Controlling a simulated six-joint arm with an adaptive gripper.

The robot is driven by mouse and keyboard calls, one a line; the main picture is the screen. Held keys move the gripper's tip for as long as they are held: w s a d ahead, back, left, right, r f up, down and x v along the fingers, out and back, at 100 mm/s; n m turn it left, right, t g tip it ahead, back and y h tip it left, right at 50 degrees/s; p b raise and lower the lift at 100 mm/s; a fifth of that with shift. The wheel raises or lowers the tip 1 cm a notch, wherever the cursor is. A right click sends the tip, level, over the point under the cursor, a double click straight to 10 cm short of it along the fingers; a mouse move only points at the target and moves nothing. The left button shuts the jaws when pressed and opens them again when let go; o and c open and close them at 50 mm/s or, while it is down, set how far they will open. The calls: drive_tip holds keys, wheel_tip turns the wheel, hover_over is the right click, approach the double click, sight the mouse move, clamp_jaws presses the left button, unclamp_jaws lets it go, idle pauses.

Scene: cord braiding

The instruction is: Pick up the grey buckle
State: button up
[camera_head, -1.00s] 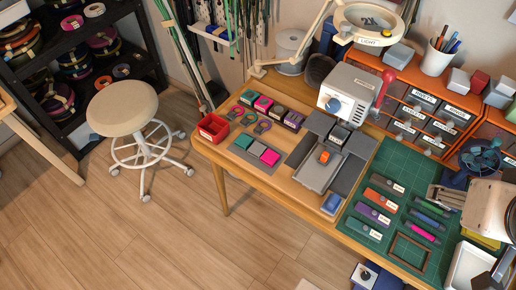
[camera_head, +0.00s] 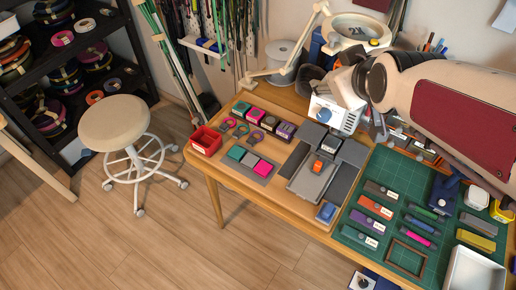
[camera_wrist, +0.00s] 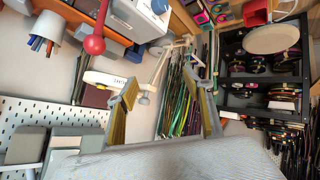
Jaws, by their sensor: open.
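I cannot make out for sure which piece is the grey buckle. A small grey piece (camera_head: 263,168) lies beside a pink one and a teal one on a flat grey tray (camera_head: 242,171) on the wooden table. A grey labelled strip (camera_head: 381,190) lies on the green mat, above an orange, a purple and a teal one. My gripper, partly hidden by my arm in the head view, shows in the wrist view (camera_wrist: 166,100) with its two yellowish fingers wide apart and nothing between them. It is above the table's back right, away from the tray.
A press (camera_head: 334,115) with a slide stands mid-table, an orange piece (camera_head: 318,166) on it. A red bin (camera_head: 206,140) and several small boxes stand at the left and back. A lamp (camera_head: 357,29) overhangs the back. A white tray (camera_head: 474,270) is at right.

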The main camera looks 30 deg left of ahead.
drive_tip(key=w+a+f+n+y, duration=0.1)
drive_tip(key=w+a+f+n, duration=0.1)
drive_tip(key=a+f+n, duration=0.35)
drive_tip(key=w+a+f+n+y, duration=0.2)
drive_tip(key=a+n, duration=0.4)
drive_tip(key=a, duration=0.4)
drive_tip(key=s+d+f+n+g+y, duration=0.1)
drive_tip(key=f+n+g, duration=0.1)
drive_tip(key=f+n, duration=0.6)
drive_tip(key=d+f+n+g+y, duration=0.1)
drive_tip(key=f+n+g, duration=0.1)
drive_tip(key=f+n, duration=0.6)
drive_tip(key=s+f+n+g+y, duration=0.1)
drive_tip(key=f+n, duration=0.7)
drive_tip(key=shift+s+d+g, duration=0.3)
drive_tip(key=shift+d+g, duration=0.1)
drive_tip(key=s+f+n+g, duration=0.1)
drive_tip(key=s+d+f+n, duration=0.1)
drive_tip(key=s+f+n, duration=0.1)
drive_tip(key=s+d+f+n+g+y, duration=0.1)
drive_tip(key=s+n, duration=0.1)
drive_tip(key=shift+d+f+n+g, duration=0.2)
drive_tip(key=shift+d+n+g, duration=0.05)
drive_tip(key=shift+g, duration=0.05)
drive_tip(key=shift+s+d+f+n, duration=0.15)
drive_tip(key=shift+s+f+n, duration=0.05)
drive_tip(key=shift+s+n, duration=0.2)
